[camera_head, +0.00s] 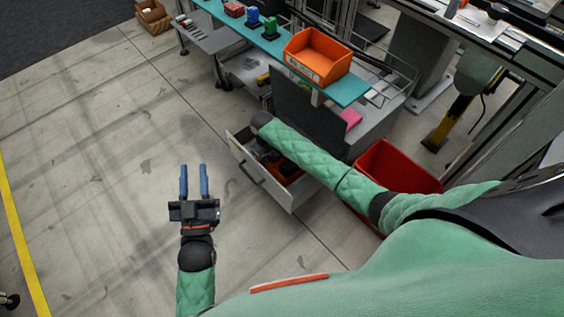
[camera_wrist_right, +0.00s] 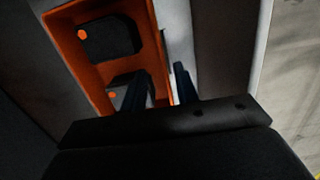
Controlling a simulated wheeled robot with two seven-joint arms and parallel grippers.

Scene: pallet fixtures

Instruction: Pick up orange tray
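An orange tray (camera_head: 286,170) lies in the open white drawer, partly hidden by my right arm. The right wrist view shows the orange tray (camera_wrist_right: 66,50) close up, with black items with orange dots inside. My right gripper (camera_wrist_right: 160,88) reaches down into the drawer, its dark fingers apart. One finger is over the tray's inside and the other is beyond its right wall; contact cannot be told. In the head view the right fingers are hidden. My left gripper (camera_head: 194,182) has two blue fingers apart, empty, over bare floor.
Another orange bin (camera_head: 318,57) stands on the teal shelf (camera_head: 350,88) above the drawer (camera_head: 262,177). A red bin (camera_head: 400,165) is on the floor to the right of the drawer. Small red, blue and green items sit on the shelf.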

